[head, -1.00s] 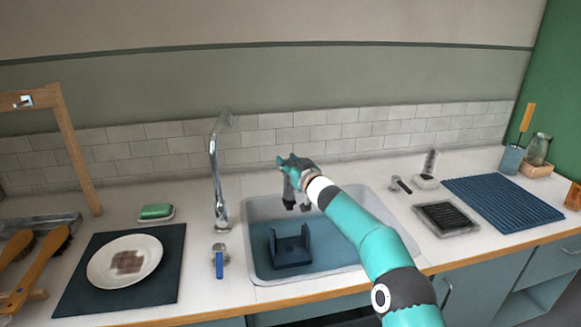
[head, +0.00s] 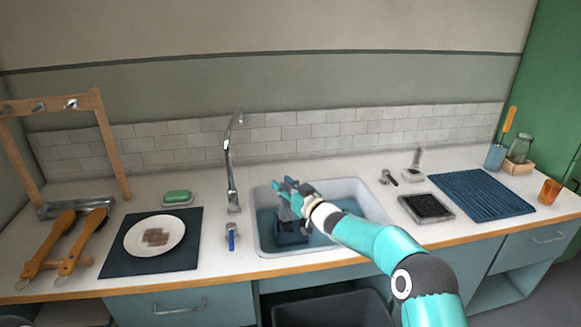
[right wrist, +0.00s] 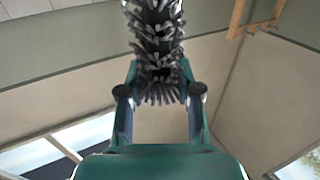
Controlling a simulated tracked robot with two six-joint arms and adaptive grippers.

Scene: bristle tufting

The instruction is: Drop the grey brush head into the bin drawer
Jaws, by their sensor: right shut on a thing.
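My right gripper (head: 286,197) is over the left part of the sink (head: 365,193), in front of the faucet. In the right wrist view its two fingers (right wrist: 160,98) are closed around the grey brush head (right wrist: 157,40), a dense mass of grey bristles. The bin drawer (head: 335,308) stands pulled out below the sink front, dark and open at the top, at the bottom of the head view. My left gripper is not in view.
The counter's front edge lies between the sink and the drawer. A faucet (head: 231,170) rises at the sink's left. A plate (head: 155,236) and wooden brushes (head: 50,245) lie further left.

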